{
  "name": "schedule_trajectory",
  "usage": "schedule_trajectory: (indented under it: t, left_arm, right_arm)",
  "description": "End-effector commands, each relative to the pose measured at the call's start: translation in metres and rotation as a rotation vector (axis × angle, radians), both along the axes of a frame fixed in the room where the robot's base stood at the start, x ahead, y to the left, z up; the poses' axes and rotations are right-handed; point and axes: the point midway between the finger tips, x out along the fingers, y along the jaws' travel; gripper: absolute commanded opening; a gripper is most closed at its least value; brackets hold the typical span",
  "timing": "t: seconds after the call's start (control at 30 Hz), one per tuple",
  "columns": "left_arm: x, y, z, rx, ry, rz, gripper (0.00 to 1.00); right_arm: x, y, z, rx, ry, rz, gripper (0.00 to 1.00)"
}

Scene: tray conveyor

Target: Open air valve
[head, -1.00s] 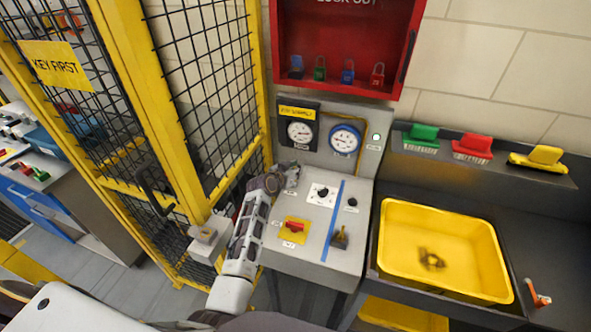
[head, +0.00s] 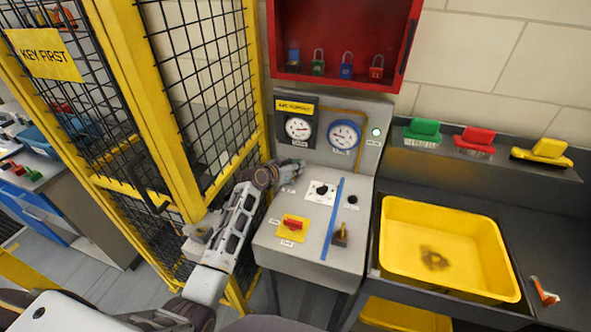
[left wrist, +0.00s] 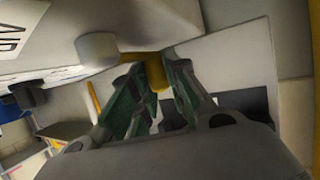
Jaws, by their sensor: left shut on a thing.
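My left gripper (head: 292,168) reaches over the back left part of the grey console (head: 278,252), close to its upright gauge panel. In the left wrist view, its two green-padded fingers (left wrist: 153,76) are shut on a small yellow part (left wrist: 157,70), which looks like the air valve's handle. A rounded grey-beige knob (left wrist: 97,50) is beside it there. In the head view the gripper hides this part, so its angle cannot be told. The panel carries a white dial gauge (head: 298,128) and a blue-rimmed gauge (head: 344,136). My right gripper is not in view.
On the console are a red switch on a yellow plate (head: 292,225), a black knob (head: 320,189) and a brass-coloured lever (head: 341,236). A yellow mesh fence (head: 165,120) stands close on the left. A yellow basin (head: 400,262) sits in the right-hand counter.

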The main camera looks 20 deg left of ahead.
Motion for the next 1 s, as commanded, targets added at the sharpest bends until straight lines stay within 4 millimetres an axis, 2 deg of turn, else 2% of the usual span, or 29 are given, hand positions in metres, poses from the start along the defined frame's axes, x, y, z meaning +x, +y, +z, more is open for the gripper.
schedule_trajectory:
  t: [0.13, 0.5, 0.53, 0.67, 1.0]
  left_arm:
    - [0.0006, -0.0003, 0.0008, 0.001, -0.004, -0.021, 0.0]
    - [-0.0001, -0.0016, 0.0012, -0.001, -0.001, -0.029, 0.0]
    - [-0.0002, -0.0016, 0.0011, -0.001, -0.001, -0.029, 0.19]
    - [-0.0003, -0.0017, 0.0008, 0.0, 0.0, -0.029, 0.36]
    - [-0.0007, -0.0014, 0.0001, 0.0, 0.001, -0.029, 0.37]
  right_arm:
    - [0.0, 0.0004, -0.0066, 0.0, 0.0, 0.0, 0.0]
    - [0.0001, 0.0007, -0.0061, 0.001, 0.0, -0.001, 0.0]
    - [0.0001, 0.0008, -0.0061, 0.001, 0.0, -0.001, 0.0]
    - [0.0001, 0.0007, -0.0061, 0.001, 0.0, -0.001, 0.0]
    - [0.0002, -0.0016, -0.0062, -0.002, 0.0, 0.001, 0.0]
